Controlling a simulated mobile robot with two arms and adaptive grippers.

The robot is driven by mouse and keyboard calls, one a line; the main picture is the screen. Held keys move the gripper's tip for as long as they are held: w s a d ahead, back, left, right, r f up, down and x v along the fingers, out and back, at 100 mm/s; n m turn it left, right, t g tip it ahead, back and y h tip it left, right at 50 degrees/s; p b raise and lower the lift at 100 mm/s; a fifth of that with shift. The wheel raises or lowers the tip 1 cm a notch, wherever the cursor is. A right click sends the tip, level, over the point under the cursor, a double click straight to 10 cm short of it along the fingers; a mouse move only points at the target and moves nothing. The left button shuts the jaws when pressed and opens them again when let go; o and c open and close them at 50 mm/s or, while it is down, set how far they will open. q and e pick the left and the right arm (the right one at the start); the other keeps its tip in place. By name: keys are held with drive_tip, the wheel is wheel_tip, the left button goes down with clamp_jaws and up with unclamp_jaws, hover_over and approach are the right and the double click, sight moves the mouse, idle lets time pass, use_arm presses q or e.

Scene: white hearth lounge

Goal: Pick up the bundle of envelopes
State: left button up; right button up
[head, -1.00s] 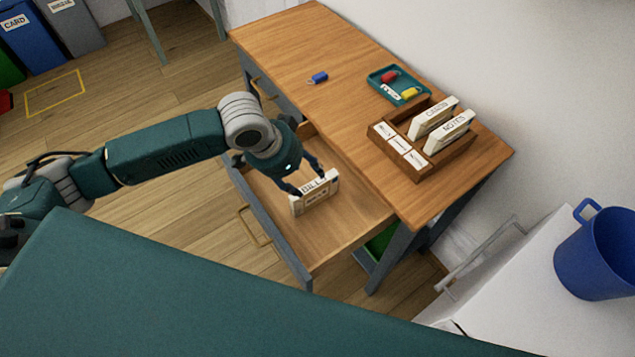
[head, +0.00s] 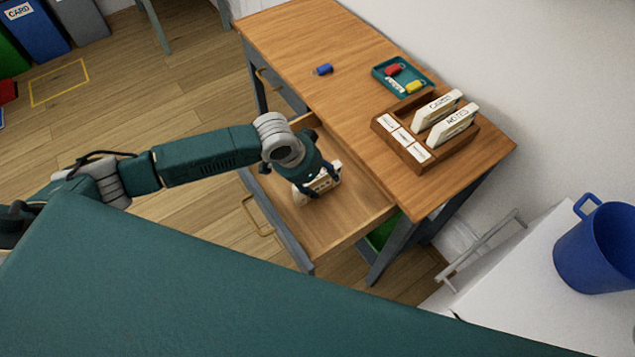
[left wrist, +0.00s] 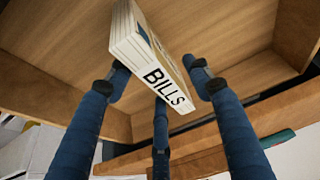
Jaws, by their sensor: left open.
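The bundle of envelopes (head: 303,197), cream and labelled BILLS, stands in the open wooden drawer (head: 330,225) of the desk. My left gripper (head: 317,180) is over the bundle, partly hiding it in the head view. In the left wrist view the bundle (left wrist: 150,55) lies between the open blue fingers of the left gripper (left wrist: 160,85). One finger is at its left side, one at its right and one near its labelled edge. I cannot tell whether any finger touches it. My right gripper is not in view.
On the desk top (head: 310,40) are a wooden sorter (head: 405,150) holding CARDS and NOTES bundles, a teal tray (head: 378,72) and a blue item (head: 322,69). A blue mug-like container (head: 590,250) stands on a white surface at right. The drawer's front part is clear.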

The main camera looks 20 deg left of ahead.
use_arm(q)
drive_tip(key=shift+f, duration=0.25)
idle(0.4)
clamp_jaws()
